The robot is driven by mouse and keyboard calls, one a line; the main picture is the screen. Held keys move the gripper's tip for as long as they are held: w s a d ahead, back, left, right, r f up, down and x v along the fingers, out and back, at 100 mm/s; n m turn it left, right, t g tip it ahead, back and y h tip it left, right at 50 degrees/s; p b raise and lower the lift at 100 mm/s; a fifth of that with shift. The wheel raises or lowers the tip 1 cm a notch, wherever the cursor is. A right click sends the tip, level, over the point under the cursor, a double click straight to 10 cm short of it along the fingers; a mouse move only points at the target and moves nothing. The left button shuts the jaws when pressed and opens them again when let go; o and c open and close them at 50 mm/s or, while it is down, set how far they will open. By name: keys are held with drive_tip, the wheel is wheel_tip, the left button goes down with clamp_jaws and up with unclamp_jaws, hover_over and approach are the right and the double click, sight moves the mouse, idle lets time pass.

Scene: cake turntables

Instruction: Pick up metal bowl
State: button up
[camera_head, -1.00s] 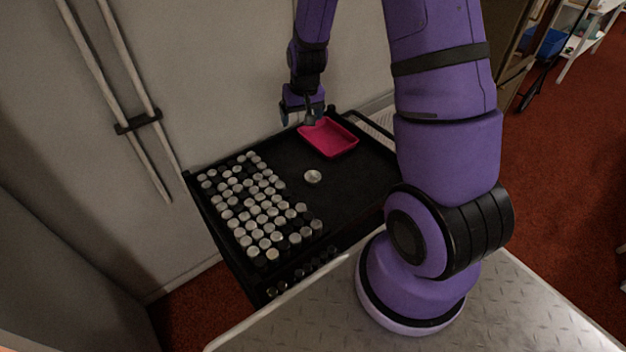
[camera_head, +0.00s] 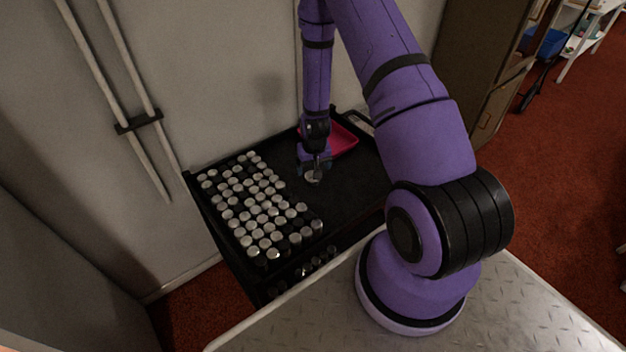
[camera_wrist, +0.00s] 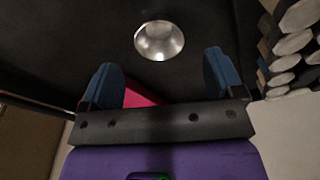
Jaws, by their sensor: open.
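The metal bowl (camera_wrist: 159,41) is small, round and shiny, and sits on the black cart top. In the wrist view it lies ahead of my gripper (camera_wrist: 163,78), roughly centred between the two blue fingers and beyond their tips. My gripper is open and empty. In the head view my gripper (camera_head: 314,172) hangs just above the bowl (camera_head: 312,179), which it partly covers. I cannot tell the exact height between them.
A pink tray (camera_head: 345,139) lies behind my gripper on the black cart top (camera_head: 350,185). Several rows of silver-capped containers (camera_head: 250,205) fill the left of the cart. The cart top right of the bowl is clear. A pale wall with bars stands behind.

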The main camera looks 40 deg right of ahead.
drive_tip(key=shift+w+d+f, duration=0.1)
drive_tip(key=shift+w+f, duration=0.1)
drive_tip(key=shift+f, duration=1.3)
drive_tip(key=shift+w+d+f, duration=0.1)
drive_tip(key=shift+w+f, duration=0.05)
drive_tip(key=shift+f, duration=1.35)
drive_tip(key=c, duration=1)
